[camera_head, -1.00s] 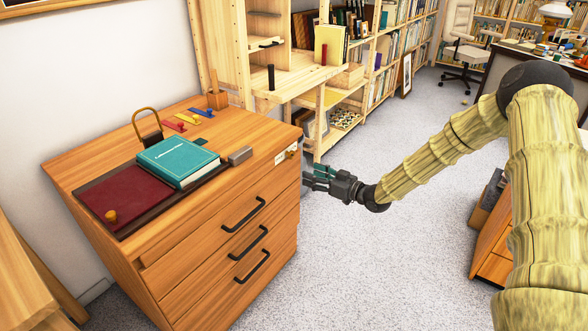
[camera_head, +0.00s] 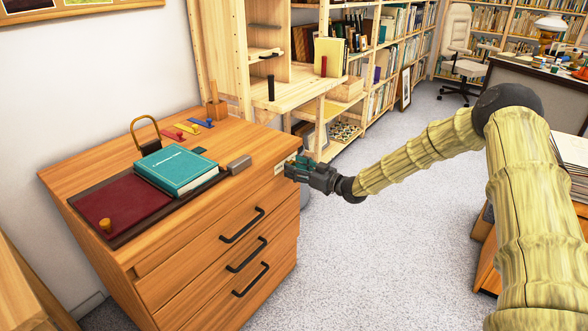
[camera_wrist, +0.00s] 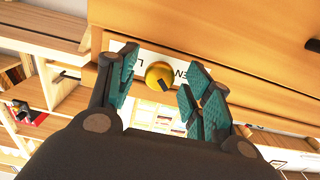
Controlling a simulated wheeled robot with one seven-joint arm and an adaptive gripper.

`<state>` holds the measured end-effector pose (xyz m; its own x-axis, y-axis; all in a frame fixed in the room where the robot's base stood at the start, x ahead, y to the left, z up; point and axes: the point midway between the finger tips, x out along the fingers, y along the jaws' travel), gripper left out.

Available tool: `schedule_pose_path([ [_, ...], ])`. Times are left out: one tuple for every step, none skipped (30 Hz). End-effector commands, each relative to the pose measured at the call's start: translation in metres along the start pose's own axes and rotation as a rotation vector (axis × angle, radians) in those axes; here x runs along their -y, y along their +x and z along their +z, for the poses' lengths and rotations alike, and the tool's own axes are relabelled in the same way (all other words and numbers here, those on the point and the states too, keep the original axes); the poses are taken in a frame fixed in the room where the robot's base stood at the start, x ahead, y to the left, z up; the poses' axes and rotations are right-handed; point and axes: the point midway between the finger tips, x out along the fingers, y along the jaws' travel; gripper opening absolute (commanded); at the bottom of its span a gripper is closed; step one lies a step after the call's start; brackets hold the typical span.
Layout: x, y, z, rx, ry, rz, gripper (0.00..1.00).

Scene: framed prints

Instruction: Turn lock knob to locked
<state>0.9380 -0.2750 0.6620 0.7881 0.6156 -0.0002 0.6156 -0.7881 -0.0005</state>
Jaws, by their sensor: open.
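The lock knob (camera_wrist: 159,76) is a round, brass-yellow knob with a dark mark on its lower right part. It sits on a white label (camera_wrist: 190,74) with partly hidden lettering, on the front of the wooden drawer cabinet (camera_head: 165,277). My gripper (camera_wrist: 160,92) is open, with one teal-padded finger on each side of the knob in the wrist view. Whether either finger touches it I cannot tell. In the head view my gripper (camera_head: 297,165) is at the cabinet's upper right front corner and hides the knob.
Black drawer handles (camera_head: 242,225) stick out of the cabinet front. On top are a teal book (camera_head: 177,170), a dark red mat (camera_head: 125,205), a padlock (camera_head: 147,135) and a grey block (camera_head: 239,164). A wooden shelf (camera_head: 272,100) stands behind. The floor (camera_head: 370,250) at right is clear.

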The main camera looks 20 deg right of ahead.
Motion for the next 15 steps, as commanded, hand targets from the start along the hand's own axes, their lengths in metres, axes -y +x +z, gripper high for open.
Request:
schedule_pose_path([
  [-0.0005, 0.0035, 0.0006, 0.000, -0.001, 0.001, 0.50],
  [-0.0006, 0.0050, 0.0004, 0.000, -0.001, 0.001, 0.50],
  [-0.0006, 0.0066, 0.0002, -0.001, -0.001, 0.001, 0.50],
  [-0.0006, 0.0075, 0.0001, -0.001, 0.000, 0.001, 0.50],
  [-0.0006, 0.0082, -0.0001, -0.001, 0.000, 0.001, 0.50],
  [-0.0005, 0.0088, -0.0002, 0.000, 0.000, 0.001, 0.50],
  [-0.0005, 0.0091, -0.0003, 0.000, 0.000, 0.001, 0.50],
  [-0.0005, 0.0092, -0.0004, 0.000, 0.000, 0.001, 0.50],
  [-0.0005, 0.0092, -0.0004, 0.000, 0.000, 0.001, 0.50],
  [-0.0005, 0.0091, -0.0004, 0.000, 0.000, 0.001, 0.50],
  [-0.0005, 0.0090, -0.0004, 0.000, 0.000, 0.001, 0.50],
  [-0.0006, 0.0090, -0.0004, 0.000, 0.000, 0.001, 0.50],
  [-0.0005, 0.0089, -0.0004, 0.000, 0.000, 0.001, 0.50],
  [-0.0005, 0.0089, -0.0004, 0.000, 0.000, 0.001, 0.47],
  [-0.0006, 0.0088, -0.0004, 0.000, 0.000, 0.001, 0.39],
])
